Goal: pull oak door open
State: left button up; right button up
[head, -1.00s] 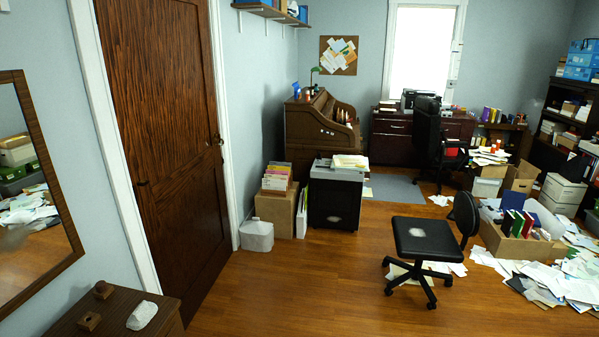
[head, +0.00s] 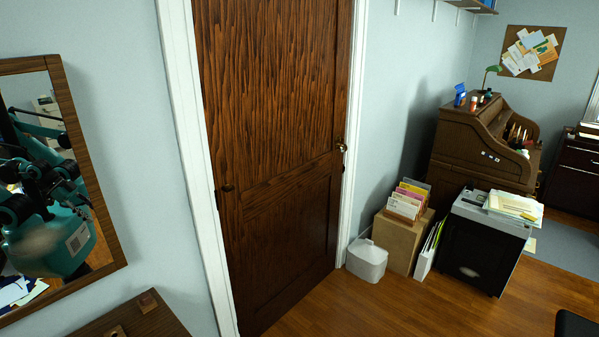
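The dark brown oak door (head: 270,120) stands shut in its white frame (head: 186,130), left of the middle in the head view. Neither of my grippers shows directly in the head view. Part of my own teal body and dark arms appears only as a reflection in the mirror, where no gripper state can be made out.
A wood-framed mirror (head: 62,75) hangs left of the door above a brown cabinet (head: 150,318). A white bin (head: 367,262), a cardboard box (head: 398,246) and a black shredder-like unit (head: 478,253) stand to the right. Wooden floor (head: 350,310) is clear before the door.

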aim_at(273, 74)
jog(key=i+l, duration=0.9)
jog(key=i, duration=0.2)
jog(key=i+l, duration=0.3)
jog(key=i, duration=0.15)
jog(key=i+l, duration=0.25)
jog(key=i, duration=0.15)
jog(key=i+l+z, duration=0.1)
jog(key=i+l, duration=0.15)
jog(key=i, duration=0.2)
jog(key=i+l, duration=0.25)
jog(key=i, duration=0.2)
jog(key=i+j, duration=0.15)
jog(key=i, duration=0.25)
